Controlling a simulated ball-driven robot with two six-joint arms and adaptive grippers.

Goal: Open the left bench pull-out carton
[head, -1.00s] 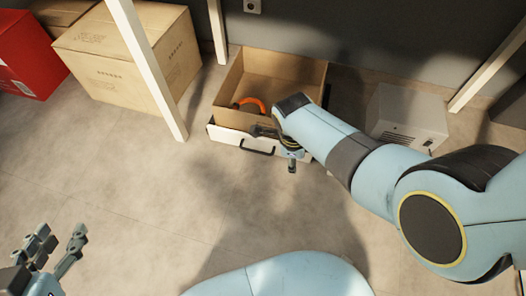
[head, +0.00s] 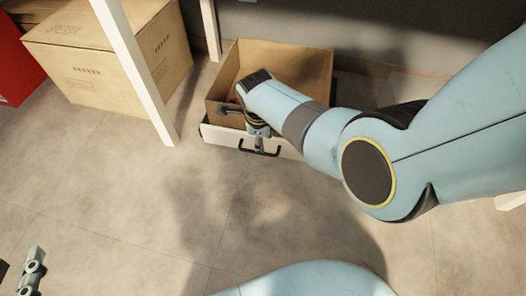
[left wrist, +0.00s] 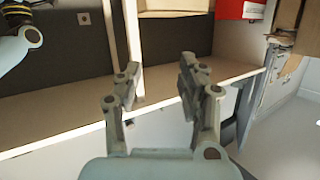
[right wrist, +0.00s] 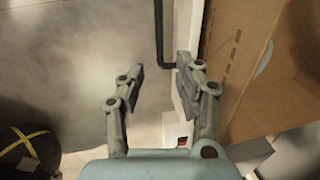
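The pull-out carton (head: 224,81) is an open-topped brown box with a white front (head: 216,133) and a black bar handle (head: 245,151), low between pale posts in the head view. My right gripper (head: 244,128) is at the white front, over the handle, partly hidden by its arm. In the right wrist view it is open (right wrist: 160,70); the handle (right wrist: 159,30) shows ahead in the gap between the fingers, not clasped. My left gripper (head: 31,270) is at the lower left edge of the head view, far from the carton; its fingers are open and empty in the left wrist view (left wrist: 157,82).
A large closed carton (head: 100,60) stands left of the pull-out carton, behind a pale post (head: 135,70). A red box (head: 15,65) is at the far left. The floor (head: 110,190) before the carton is clear. A pale ledge (left wrist: 60,110) lies beyond my left gripper.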

